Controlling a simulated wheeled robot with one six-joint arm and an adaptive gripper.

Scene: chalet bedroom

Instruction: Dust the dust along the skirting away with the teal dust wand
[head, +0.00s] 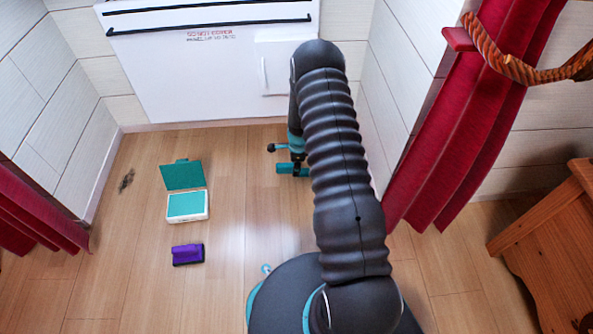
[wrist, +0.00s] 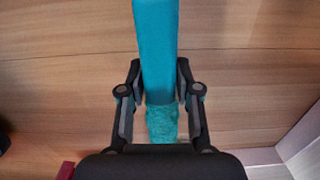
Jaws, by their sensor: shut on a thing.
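The teal dust wand (wrist: 155,40) runs between the fingers of my gripper (wrist: 159,82) in the wrist view. My gripper is shut on it. Its fluffy teal part (wrist: 162,122) shows below the fingers. In the head view, part of the teal wand (head: 288,169) shows beside my arm, low over the floor in front of the white panel; the arm hides the rest. The dust (head: 126,181) is a dark grey smudge on the floor near the left skirting (head: 103,187), well to the left of the wand.
An open white case with a teal lid (head: 183,175) stands between the wand and the dust. A purple and black brush-like block (head: 188,254) lies in front of it. Red curtains (head: 450,120) hang at both sides. A wooden piece of furniture (head: 550,230) stands right.

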